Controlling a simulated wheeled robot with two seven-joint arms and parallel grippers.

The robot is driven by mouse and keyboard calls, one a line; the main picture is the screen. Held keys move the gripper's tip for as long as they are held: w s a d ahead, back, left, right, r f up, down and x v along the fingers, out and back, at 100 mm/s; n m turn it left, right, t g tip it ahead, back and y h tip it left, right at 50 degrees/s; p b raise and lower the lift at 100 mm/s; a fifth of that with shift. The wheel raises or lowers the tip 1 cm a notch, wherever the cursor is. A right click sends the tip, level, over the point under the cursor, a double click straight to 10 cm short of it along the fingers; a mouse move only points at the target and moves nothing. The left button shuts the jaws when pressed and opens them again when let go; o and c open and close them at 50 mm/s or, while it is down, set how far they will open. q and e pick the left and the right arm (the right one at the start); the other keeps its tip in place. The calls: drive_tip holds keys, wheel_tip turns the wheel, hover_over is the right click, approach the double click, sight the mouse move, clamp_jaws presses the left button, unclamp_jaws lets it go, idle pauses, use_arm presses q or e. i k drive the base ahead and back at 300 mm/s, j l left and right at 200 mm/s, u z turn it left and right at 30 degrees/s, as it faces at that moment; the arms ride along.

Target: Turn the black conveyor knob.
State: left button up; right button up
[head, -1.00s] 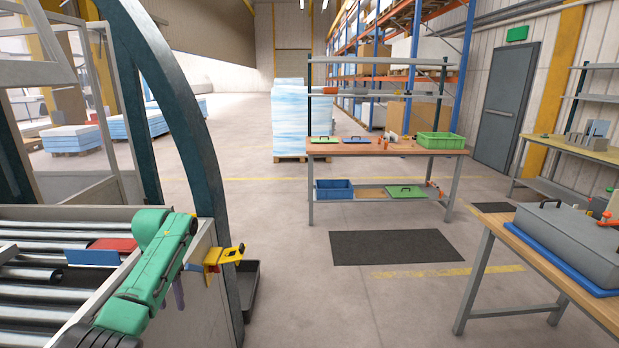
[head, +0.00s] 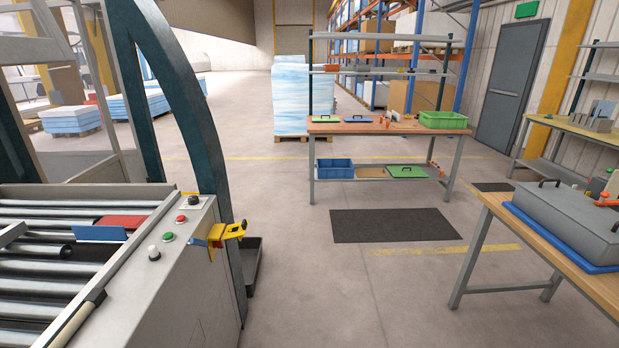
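The black knob (head: 193,201) sits at the far end of a row of controls on the sloped grey panel beside the roller conveyor (head: 50,250). Nearer along the same row are a red button (head: 181,219), a green button (head: 168,237) and a white button (head: 154,253). The knob is in plain view and nothing touches it. Its pointer direction is too small to tell. Neither of my grippers shows in the head view now.
A yellow fixture (head: 226,233) juts from the panel's right side. A dark curved machine frame (head: 190,110) rises behind the knob. A red block (head: 122,221) and a blue plate (head: 100,233) are at the rollers.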

sight(192, 200)
drive_tip(key=i+l+u, duration=0.15)
drive_tip(key=u, duration=0.25)
drive_tip(key=i+l+u, duration=0.2)
drive_tip(key=u, duration=0.2)
drive_tip(key=i+l+u, duration=0.25)
drive_tip(key=u, duration=0.15)
